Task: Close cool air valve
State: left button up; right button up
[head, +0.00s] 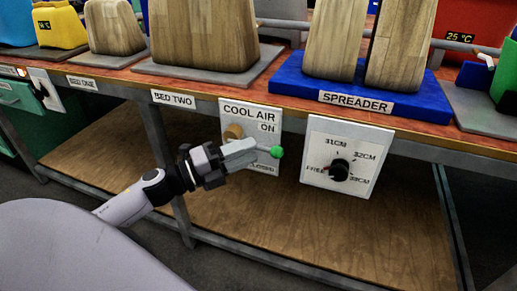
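The cool air panel (227,107) is a light plate on the front of the bench, labelled "COOL AIR", with "ON" at the upper right. A lower label is partly hidden and seems to read "CLOSE". The valve has a brown round body (233,131) and a lever ending in a green ball (276,152). The ball points right, between the two labels. My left gripper (246,152) is in front of the panel and covers most of the lever. Its fingers point right, close to the ball. I cannot tell whether they grip the lever. My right gripper is out of view.
A spreader dial panel (353,134) with a black knob is just right of the valve. The bench's front edge (195,88) runs above both panels. Wooden forms (204,35) and a blue base (419,95) stand on top. The lower shelf (310,232) is clear.

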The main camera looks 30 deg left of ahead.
pick_arm(q)
jog(key=shift+x, duration=1.7)
grip_shut()
